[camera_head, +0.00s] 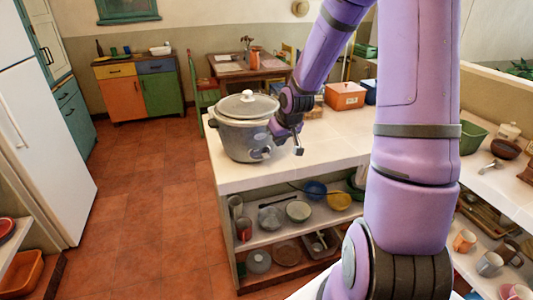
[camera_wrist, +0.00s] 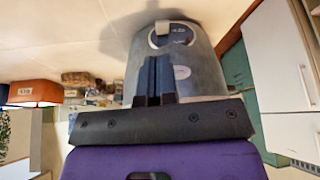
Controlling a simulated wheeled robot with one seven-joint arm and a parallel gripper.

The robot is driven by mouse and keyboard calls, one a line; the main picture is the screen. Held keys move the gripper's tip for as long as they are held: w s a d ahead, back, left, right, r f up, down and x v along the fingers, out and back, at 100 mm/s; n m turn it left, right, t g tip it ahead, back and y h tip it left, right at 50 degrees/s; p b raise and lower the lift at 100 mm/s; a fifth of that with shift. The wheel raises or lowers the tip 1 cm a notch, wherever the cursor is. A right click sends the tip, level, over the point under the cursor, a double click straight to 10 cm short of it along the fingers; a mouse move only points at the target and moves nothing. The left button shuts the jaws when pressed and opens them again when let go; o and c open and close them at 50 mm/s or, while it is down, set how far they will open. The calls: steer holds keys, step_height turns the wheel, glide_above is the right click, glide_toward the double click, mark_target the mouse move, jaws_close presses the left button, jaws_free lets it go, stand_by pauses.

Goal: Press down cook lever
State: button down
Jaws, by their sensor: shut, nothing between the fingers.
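A grey rice cooker (camera_head: 238,138) with a glass lid and white knob stands upright near the left end of the white counter. A control panel with a small lever (camera_head: 262,153) is low on its side, facing my gripper (camera_head: 299,150). My gripper is shut and empty, just to the right of the panel, with a small gap visible. In the wrist view the cooker (camera_wrist: 205,70) appears upside down behind the shut fingers (camera_wrist: 154,62). Its light control panel (camera_wrist: 174,34) shows just beyond the fingertips. I cannot tell the lever's exact position.
The white counter (camera_head: 325,145) is bare around my gripper. An orange box (camera_head: 344,96) stands farther back on it. Shelves below hold bowls, including a yellow bowl (camera_head: 339,201). Open red tile floor (camera_head: 155,190) lies to the left, beside a white fridge (camera_head: 45,130).

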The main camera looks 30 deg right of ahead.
steer(key=shift+v, duration=0.9)
steer(key=s+a+r+h, duration=0.1)
steer(key=s+a+r, duration=0.4)
steer(key=r, duration=0.3)
steer(key=s+a+r, duration=0.4)
steer(key=s+r, duration=0.2)
steer(key=r, duration=0.1)
steer(key=s+a+r, duration=0.3)
steer(key=s, duration=0.4)
steer(key=s+a+r+y, duration=0.1)
steer(key=s+r, duration=0.3)
steer(key=s, duration=0.4)
steer(key=shift+s+a+r+n, duration=0.3)
steer(key=shift+a+n, duration=0.1)
steer(key=shift+a, duration=0.45)
